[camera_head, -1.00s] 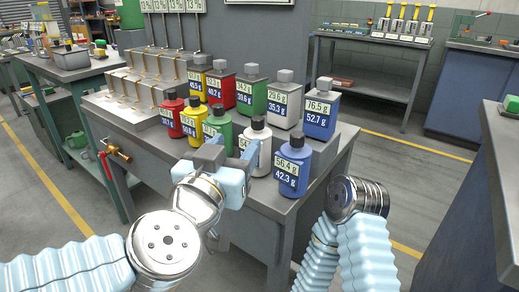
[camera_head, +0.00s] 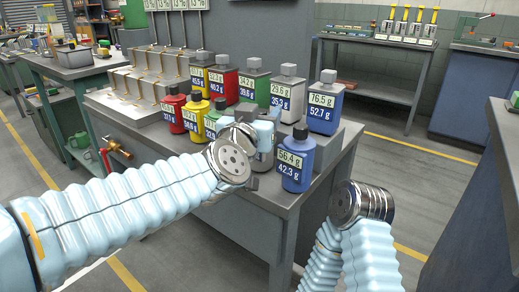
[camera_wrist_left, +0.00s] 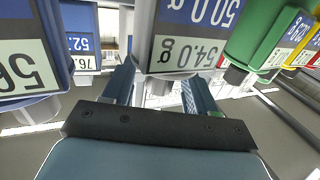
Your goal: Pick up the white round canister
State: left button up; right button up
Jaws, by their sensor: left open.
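The white round canister stands in the front row on the metal table. In the head view it is mostly hidden behind my left gripper (camera_head: 264,130), between the green and blue round ones. In the left wrist view the white round canister (camera_wrist_left: 188,48) is close and upside down, with its 54.0 g label facing the camera. My left gripper also shows there (camera_wrist_left: 160,92), its two open fingers pointing at the canister, one toward each side. Contact cannot be told. My right arm is at the lower right, with its gripper out of view.
A blue round canister (camera_head: 297,163) stands close on the right, a green one (camera_head: 215,117) on the left. Square canisters, including a white one (camera_head: 287,95), stand raised behind. A metal rack (camera_head: 150,85) is at the left of the table.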

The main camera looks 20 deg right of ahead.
pick_arm(q)
grip_shut()
dwell(1.4)
